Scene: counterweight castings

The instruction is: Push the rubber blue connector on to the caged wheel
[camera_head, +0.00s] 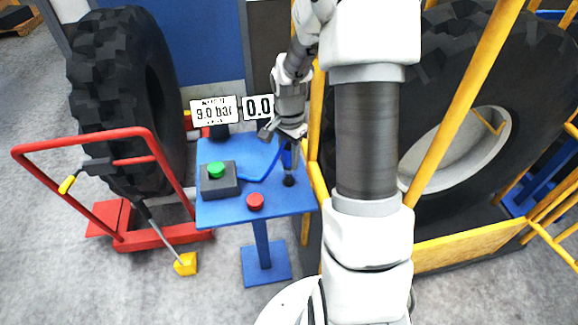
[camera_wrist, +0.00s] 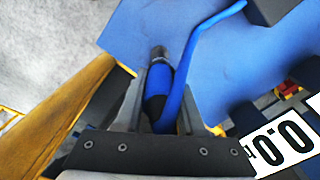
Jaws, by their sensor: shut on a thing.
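The rubber blue connector (camera_wrist: 160,80) is a blue sleeve with a dark metal tip and a black lower part. My gripper (camera_wrist: 160,95) is shut on it, with one grey finger on each side. A blue hose (camera_wrist: 200,38) runs beside it and curves to the upper right. In the head view my gripper (camera_head: 285,138) is over the right part of the blue table, and the connector (camera_head: 287,157) shows only as a small blue patch. The caged wheel (camera_head: 530,90) stands at the right, apart from the gripper, partly hidden by my arm. I cannot make out its valve.
The blue table (camera_head: 230,209) carries a green button box (camera_head: 218,180), a red button (camera_head: 255,201) and a small black piece (camera_head: 289,181). Displays (camera_head: 213,111) stand behind. Yellow cage bars (camera_head: 464,95) front the wheel. A red trolley (camera_head: 150,235) with another tyre (camera_head: 125,95) is at left.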

